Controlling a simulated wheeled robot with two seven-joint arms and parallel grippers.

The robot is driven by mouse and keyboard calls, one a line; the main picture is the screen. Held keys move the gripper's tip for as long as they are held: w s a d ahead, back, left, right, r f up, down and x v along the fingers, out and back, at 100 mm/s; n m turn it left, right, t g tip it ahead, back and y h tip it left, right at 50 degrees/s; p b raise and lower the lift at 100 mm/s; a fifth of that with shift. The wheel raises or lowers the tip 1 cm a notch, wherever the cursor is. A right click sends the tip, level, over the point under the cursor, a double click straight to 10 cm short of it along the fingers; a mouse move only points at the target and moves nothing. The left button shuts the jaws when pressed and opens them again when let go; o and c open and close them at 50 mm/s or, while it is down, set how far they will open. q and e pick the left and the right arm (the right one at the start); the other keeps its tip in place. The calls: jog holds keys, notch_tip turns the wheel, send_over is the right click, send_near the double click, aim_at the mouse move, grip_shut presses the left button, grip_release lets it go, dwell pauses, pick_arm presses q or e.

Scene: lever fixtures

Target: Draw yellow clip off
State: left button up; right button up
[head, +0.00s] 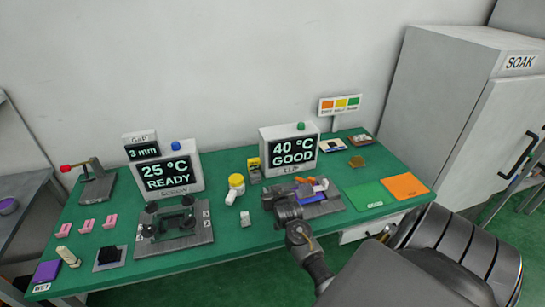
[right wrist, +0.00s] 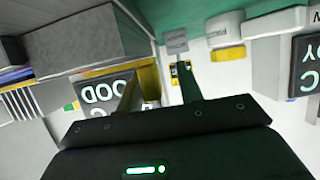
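My right gripper (head: 284,204) is at the front left of the grey fixture (head: 325,207) below the CLIP display. In the right wrist view, its two fingers (right wrist: 158,88) stand apart. A yellow piece (right wrist: 150,82), possibly the yellow clip, shows between them close to the left finger. I cannot tell whether they touch. The fixture carries a blue part (head: 320,185) and orange pieces (head: 304,180); the arm hides its left side. No yellow clip is clear in the head view. My left gripper is not in view.
The CLIP display (head: 289,150) reads 40 °C GOOD. Green (head: 369,195) and orange (head: 405,187) mats lie right.

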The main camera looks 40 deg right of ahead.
jog(key=b+v, duration=0.1)
jog(key=v, duration=1)
dwell(0.5)
jog(key=s+a+f+n+g+y, duration=0.3)
jog(key=s+a+f+n+g, duration=0.1)
jog(key=s+a, duration=0.65)
jog(key=s+a+f+n+g+y, duration=0.3)
jog(key=s+a+g+y, duration=0.1)
jog(key=s+a, duration=0.65)
notch_tip(320, 180, down, 26)
jog(key=s+g, duration=0.2)
jog(key=s, duration=0.1)
jog(key=s+d+f+n+g, duration=0.1)
jog(key=s+d+f, duration=0.1)
jog(key=s+f, duration=1.4)
jog(key=shift+d+h, duration=0.3)
